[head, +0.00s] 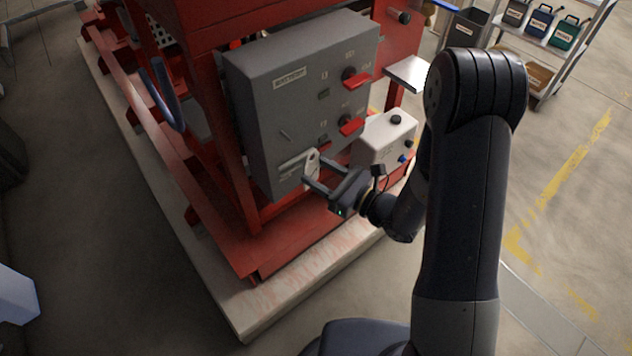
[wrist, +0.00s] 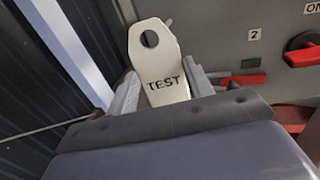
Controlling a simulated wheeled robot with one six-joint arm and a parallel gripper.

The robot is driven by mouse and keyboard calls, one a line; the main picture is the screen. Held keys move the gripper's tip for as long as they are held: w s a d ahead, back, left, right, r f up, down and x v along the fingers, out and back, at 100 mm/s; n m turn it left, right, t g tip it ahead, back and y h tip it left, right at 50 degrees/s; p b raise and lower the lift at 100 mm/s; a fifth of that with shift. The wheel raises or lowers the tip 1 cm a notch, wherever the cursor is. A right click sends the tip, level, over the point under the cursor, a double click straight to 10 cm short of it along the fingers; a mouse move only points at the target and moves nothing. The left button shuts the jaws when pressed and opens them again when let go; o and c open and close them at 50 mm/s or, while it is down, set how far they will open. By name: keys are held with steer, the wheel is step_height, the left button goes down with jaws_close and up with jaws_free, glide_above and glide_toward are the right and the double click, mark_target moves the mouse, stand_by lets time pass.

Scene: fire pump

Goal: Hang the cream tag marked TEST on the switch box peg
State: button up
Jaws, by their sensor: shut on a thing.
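The cream tag (wrist: 155,65) marked TEST stands upright between the two fingers of my gripper (wrist: 163,88) in the wrist view, with its dark hole at the top, clear of the fingers. In the head view, my gripper (head: 313,174) is shut on the tag (head: 312,160) in front of the lower part of the grey switch box (head: 300,85). A thin peg (head: 286,135) sticks out of the box face, up and left of the tag. The tag appears apart from the peg.
The box carries red switch handles (head: 358,81) on its right side; one also shows in the wrist view (wrist: 303,55). A white unit (head: 385,138) with knobs stands right of the box. Red frame beams surround it. Open floor lies at right.

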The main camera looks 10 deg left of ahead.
steer(key=shift+w+a+f, duration=0.15)
steer(key=shift+w+a, duration=0.8)
steer(key=shift+a, duration=0.15)
steer(key=shift+w+a+f, duration=0.2)
steer(key=shift+w+a, duration=0.7)
steer(key=shift+a, duration=0.25)
steer(key=shift+w+a+f, duration=0.15)
steer(key=shift+w+a, duration=0.8)
steer(key=shift+a, duration=0.15)
steer(key=o, duration=1.1)
